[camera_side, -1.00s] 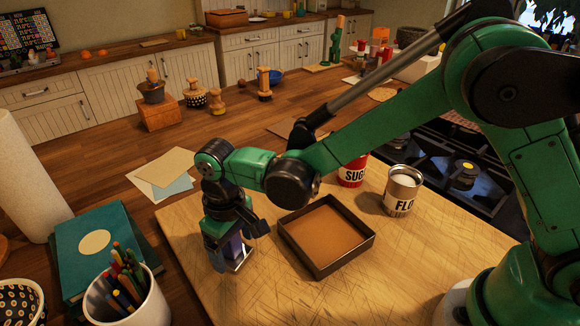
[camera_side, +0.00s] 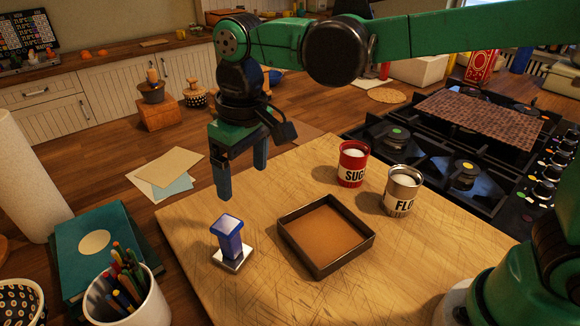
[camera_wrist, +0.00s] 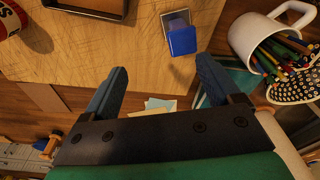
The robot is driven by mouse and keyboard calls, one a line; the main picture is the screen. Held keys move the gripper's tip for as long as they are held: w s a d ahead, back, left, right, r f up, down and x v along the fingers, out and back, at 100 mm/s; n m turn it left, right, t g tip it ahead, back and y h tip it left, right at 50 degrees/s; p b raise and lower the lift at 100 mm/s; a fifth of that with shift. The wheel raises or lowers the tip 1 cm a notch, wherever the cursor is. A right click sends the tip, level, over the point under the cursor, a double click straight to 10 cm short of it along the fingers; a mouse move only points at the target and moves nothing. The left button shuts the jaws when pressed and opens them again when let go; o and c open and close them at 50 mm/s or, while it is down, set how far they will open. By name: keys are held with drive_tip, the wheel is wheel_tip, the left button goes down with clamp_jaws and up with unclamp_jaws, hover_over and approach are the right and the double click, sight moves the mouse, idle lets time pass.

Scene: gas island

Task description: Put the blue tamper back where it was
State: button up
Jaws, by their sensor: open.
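The blue tamper (camera_side: 229,238) stands upright on its square metal base on the wooden board (camera_side: 205,285), left of the square tray. In the wrist view the tamper (camera_wrist: 182,38) shows beyond my fingertips, its blue top toward me. My gripper (camera_side: 243,182) is open and empty, raised above and just behind the tamper, with its two blue fingers pointing down. In the wrist view the fingers (camera_wrist: 162,80) are spread wide with nothing between them.
A dark square tray (camera_side: 325,236) with a brown bottom sits on the board. A red sugar can (camera_side: 352,166) and a flour can (camera_side: 402,192) stand behind it. A pencil mug (camera_side: 125,291) and teal book (camera_side: 100,248) lie left. A gas hob (camera_side: 440,150) is right.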

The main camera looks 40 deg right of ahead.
drive_tip(key=s+d+f+m+t, duration=0.1)
drive_tip(key=s+d+m+t, duration=0.2)
drive_tip(key=d, duration=1.2)
drive_tip(key=s+t, duration=0.3)
drive_tip(key=s, duration=0.1)
drive_tip(key=shift+d+f+m, duration=0.15)
drive_tip(key=shift+d+m, duration=0.15)
drive_tip(key=shift+m, duration=0.1)
